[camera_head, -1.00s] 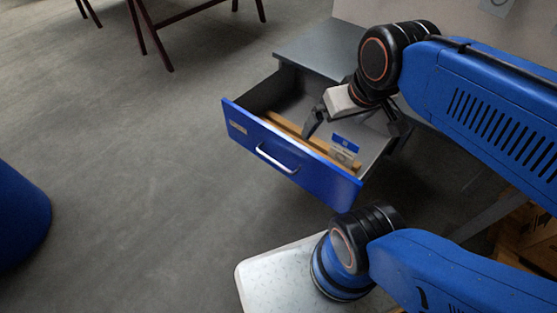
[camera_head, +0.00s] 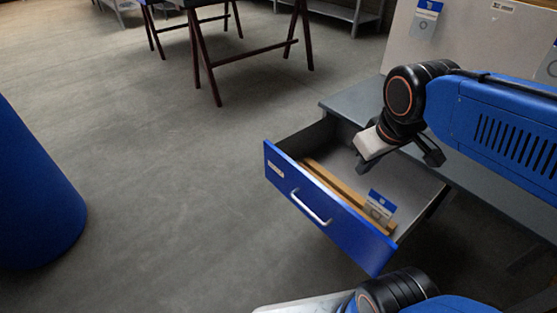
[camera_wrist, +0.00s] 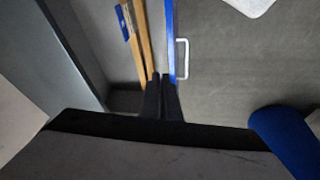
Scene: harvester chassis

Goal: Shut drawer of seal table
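The drawer (camera_head: 322,207) has a blue front and a silver handle (camera_head: 310,207). It stands pulled out of the grey seal table (camera_head: 362,101). In the wrist view its blue front edge (camera_wrist: 170,40) and handle (camera_wrist: 182,58) lie just right of my fingers. My gripper (camera_head: 363,167) is over the drawer's inside, behind the front panel and off the handle. In the wrist view my gripper's fingers (camera_wrist: 160,76) are close together with nothing seen between them, so it looks shut. Whether the fingertips touch the drawer is unclear.
Wooden strips (camera_head: 335,185) and a blue-and-white card (camera_head: 379,207) are in the drawer. A pale panel (camera_head: 455,40) stands on the table. A blue rounded object (camera_head: 38,200) is at left, and dark trestles (camera_head: 250,50) stand behind. The floor before the drawer is clear.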

